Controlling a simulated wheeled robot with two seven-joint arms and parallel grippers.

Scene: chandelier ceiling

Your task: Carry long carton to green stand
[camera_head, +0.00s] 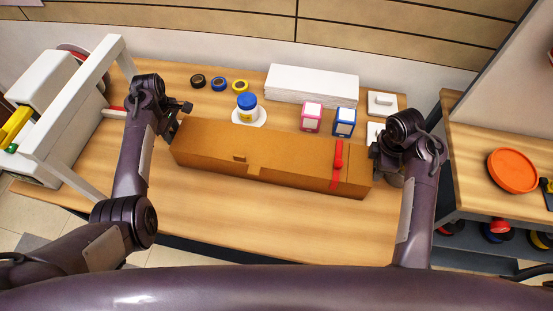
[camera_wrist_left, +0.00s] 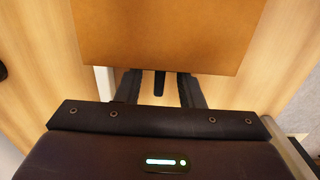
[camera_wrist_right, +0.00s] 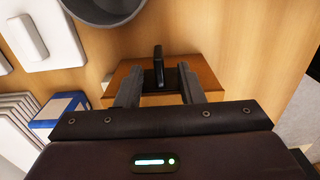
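The long brown carton (camera_head: 255,157) with a red strip lies on the wooden table, slanting slightly down to the right. My left gripper (camera_head: 168,128) is at its left end. In the left wrist view the carton (camera_wrist_left: 165,35) covers the fingertips; the fingers (camera_wrist_left: 158,88) are apart, with a black tab (camera_wrist_left: 159,84) between them. My right gripper (camera_head: 378,160) is at the right end. In the right wrist view its fingers (camera_wrist_right: 160,85) are apart on either side of a black tab (camera_wrist_right: 158,62) at the carton's end (camera_wrist_right: 207,85). I see no green stand.
Behind the carton are tape rolls (camera_head: 218,84), a blue-lidded jar (camera_head: 246,105), a white stack (camera_head: 312,85), a pink box (camera_head: 311,116) and a blue box (camera_head: 344,121). A white-framed machine (camera_head: 48,113) stands left. A side table (camera_head: 485,155) with an orange disc (camera_head: 512,170) is right. The front tabletop is clear.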

